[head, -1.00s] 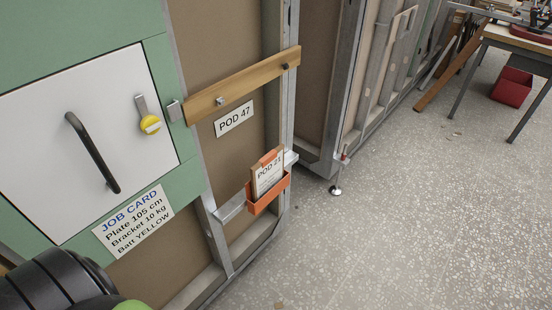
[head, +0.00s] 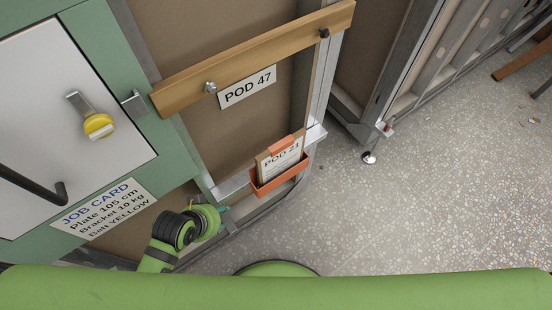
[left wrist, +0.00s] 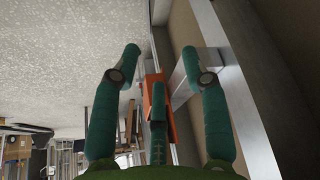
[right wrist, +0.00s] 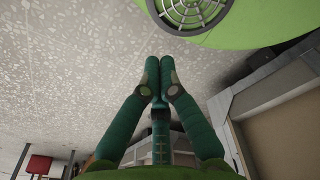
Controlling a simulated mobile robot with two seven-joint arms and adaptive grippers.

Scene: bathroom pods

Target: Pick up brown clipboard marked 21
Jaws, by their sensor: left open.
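The brown clipboard (head: 263,168), with a white sheet marked POD 21 and an orange clip, stands in an orange holder (head: 283,181) low on the pod frame. My left gripper (head: 226,213) is left of and below the holder in the head view, apart from it. In the left wrist view its fingers (left wrist: 160,55) are spread and empty, with the orange holder (left wrist: 170,110) ahead between them; the clipboard cannot be made out clearly there. My right gripper (right wrist: 160,62) shows only in the right wrist view, its fingertips together with nothing visible between them.
A wooden rail (head: 260,55) and a POD 47 label (head: 247,87) are above the holder. A metal bracket (head: 233,184) runs beside it. The white door (head: 60,110) and job card (head: 100,209) are at left. Speckled floor (head: 430,200) is open at right.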

